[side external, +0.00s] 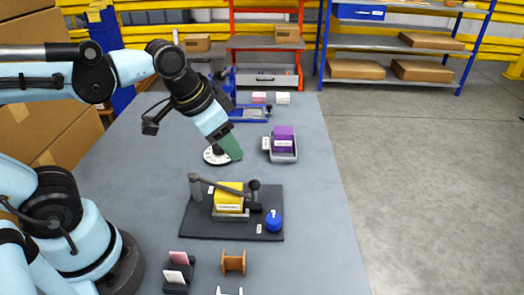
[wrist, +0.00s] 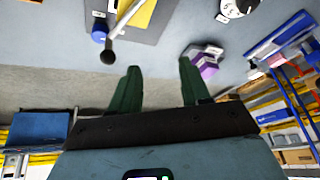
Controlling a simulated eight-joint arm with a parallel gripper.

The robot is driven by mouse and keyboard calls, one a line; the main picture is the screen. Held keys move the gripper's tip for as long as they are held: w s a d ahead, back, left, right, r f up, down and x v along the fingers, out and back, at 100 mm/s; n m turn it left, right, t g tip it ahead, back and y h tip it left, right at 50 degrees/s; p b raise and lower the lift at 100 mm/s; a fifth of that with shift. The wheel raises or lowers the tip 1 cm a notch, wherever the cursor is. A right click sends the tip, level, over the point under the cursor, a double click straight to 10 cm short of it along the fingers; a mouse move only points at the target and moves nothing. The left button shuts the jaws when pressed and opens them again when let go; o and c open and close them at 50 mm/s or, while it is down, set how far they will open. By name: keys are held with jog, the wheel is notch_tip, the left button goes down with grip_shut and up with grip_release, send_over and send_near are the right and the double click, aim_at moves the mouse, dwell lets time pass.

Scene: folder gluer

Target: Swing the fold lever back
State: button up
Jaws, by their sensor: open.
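The folder gluer has a dark base plate (side external: 195,222) on the table. Its grey fold lever (side external: 222,187) runs from a post on the left across the yellow carton (side external: 229,206) to a black knob (side external: 254,186) on the right. In the wrist view, the lever (wrist: 126,18) and its black knob (wrist: 107,57) show at the upper left, and the yellow carton (wrist: 141,12) is partly cut off. My gripper (side external: 231,150), with green fingers, is above the table behind the gluer, apart from the lever. In the wrist view, my gripper (wrist: 160,80) has spread fingers with nothing between them.
A blue round knob (side external: 273,221) sits at the plate's right. A grey tray (side external: 284,157) with a purple box stands behind to the right. A white-and-black dial (side external: 215,156) is below my gripper. A wooden spool (side external: 233,263) and a dark holder (side external: 178,276) are in front.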

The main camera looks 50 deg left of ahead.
aim_at(254, 181)
jog(key=d+r+m+g, duration=0.1)
jog(key=d+m, duration=0.1)
jog(key=d+r+m+g, duration=0.1)
jog(key=d+m+g, duration=0.1)
jog(key=d, duration=0.1)
jog(key=d+r+m+g, duration=0.2)
jog(key=shift+w+d+m, duration=0.15)
jog(key=shift+w+m, duration=0.1)
jog(key=shift+m, duration=0.15)
jog(key=shift+f, duration=6.05)
grip_shut()
